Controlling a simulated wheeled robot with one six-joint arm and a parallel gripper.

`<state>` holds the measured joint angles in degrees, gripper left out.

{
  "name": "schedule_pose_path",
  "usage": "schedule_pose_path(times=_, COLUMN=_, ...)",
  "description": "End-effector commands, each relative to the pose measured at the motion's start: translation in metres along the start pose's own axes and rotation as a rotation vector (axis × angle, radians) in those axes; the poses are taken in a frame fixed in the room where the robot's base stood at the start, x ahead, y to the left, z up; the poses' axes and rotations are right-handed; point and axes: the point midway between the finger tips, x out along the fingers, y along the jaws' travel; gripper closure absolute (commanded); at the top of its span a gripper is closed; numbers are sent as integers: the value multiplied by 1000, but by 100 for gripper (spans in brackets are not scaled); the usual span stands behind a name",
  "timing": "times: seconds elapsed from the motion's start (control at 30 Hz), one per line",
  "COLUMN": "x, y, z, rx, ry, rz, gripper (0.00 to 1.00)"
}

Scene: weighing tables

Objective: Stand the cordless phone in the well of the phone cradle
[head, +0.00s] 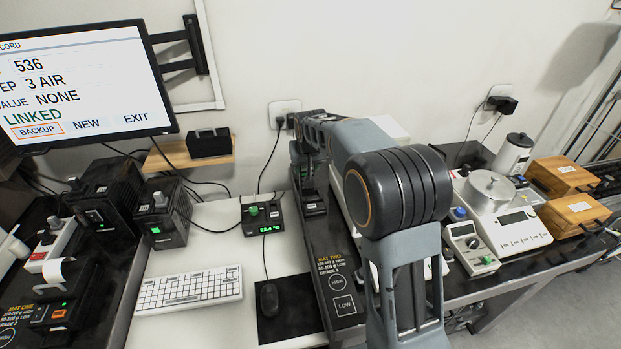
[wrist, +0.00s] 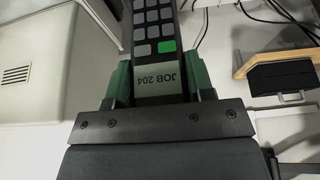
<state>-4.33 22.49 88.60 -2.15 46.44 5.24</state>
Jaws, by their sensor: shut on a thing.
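The cordless phone (wrist: 155,50) is dark, with grey keys, one green key and a pale label reading JOB 204, upside down in the wrist view. My gripper (wrist: 158,82) is shut on it, with green pads on both sides. The phone's far end runs out of the top of the wrist view. In the head view my gripper (head: 309,160) points down above the black mat at the back, largely dark against it. A small dark base (head: 314,208) sits just below it, possibly the phone cradle. I cannot tell whether phone and base touch; the well is hidden.
A black readout box (head: 262,216) with a green knob stands left of the dark base. A keyboard (head: 189,289) and mouse (head: 269,299) lie in front. A wooden wall shelf (head: 188,153) holds a black box (head: 209,142). Balances and wooden boxes (head: 563,174) crowd the right.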

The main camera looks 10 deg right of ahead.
Motion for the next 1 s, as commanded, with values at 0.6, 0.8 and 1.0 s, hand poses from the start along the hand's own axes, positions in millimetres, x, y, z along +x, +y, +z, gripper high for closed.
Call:
schedule_pose_path(times=0.6, x=106, y=36, z=-60, rx=5, ry=0, rz=2, gripper=100)
schedule_pose_path(times=0.8, x=113, y=38, z=-61, rx=5, ry=0, rz=2, gripper=100)
schedule_pose_path(times=1.0, x=133, y=39, z=-57, rx=4, ry=-3, rz=2, gripper=100)
